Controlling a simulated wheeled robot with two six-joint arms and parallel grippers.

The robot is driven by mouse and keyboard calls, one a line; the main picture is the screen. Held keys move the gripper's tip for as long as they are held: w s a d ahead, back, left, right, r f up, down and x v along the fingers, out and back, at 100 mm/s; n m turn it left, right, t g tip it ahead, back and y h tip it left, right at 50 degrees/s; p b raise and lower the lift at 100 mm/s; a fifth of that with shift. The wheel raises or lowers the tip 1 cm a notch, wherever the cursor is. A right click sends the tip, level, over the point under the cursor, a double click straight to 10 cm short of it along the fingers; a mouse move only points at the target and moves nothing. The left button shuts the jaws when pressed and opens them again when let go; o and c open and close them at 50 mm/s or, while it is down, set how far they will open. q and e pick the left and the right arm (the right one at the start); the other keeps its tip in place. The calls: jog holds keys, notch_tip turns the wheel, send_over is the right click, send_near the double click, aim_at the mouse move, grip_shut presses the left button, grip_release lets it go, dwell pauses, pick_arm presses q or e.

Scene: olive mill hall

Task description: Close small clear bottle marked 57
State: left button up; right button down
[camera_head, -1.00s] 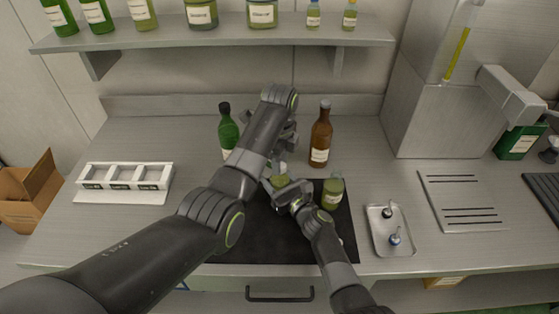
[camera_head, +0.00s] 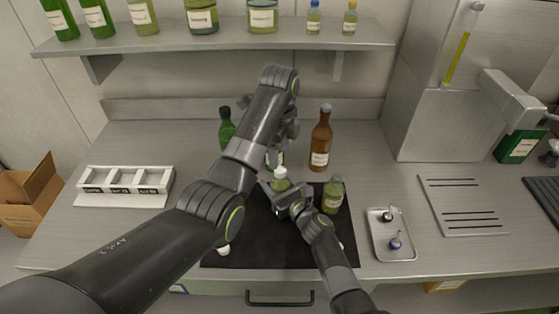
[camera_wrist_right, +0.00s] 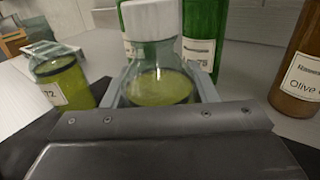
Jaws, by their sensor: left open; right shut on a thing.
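A small clear bottle (camera_wrist_right: 160,82) with olive-green liquid stands upright in my right gripper (camera_wrist_right: 165,98), which is shut around its body. A white cap (camera_wrist_right: 150,18) sits on its neck. I see no number on this bottle.
Another clear bottle (camera_head: 333,196) stands on the mat (camera_head: 265,245) to the right. The right wrist view shows a bottle marked 72 (camera_wrist_right: 62,85). A brown bottle (camera_head: 320,140) and green bottles (camera_head: 226,128) stand behind. A tray (camera_head: 391,235) and white rack (camera_head: 125,180) flank the mat.

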pick_arm(q)
jog(key=shift+r, duration=1.15)
pick_arm(e)
jog(key=shift+c, duration=2.4)
grip_release()
jog(key=shift+d, duration=0.1)
jog(key=p+v, duration=0.1)
jog(key=v, duration=0.5)
pick_arm(q)
jog(key=shift+r+b, duration=0.2)
jog(key=shift+b, duration=0.1)
pick_arm(e)
jog(key=v, duration=1.1)
jog(key=shift+s+d, duration=0.1)
jog(key=shift+s, duration=0.05)
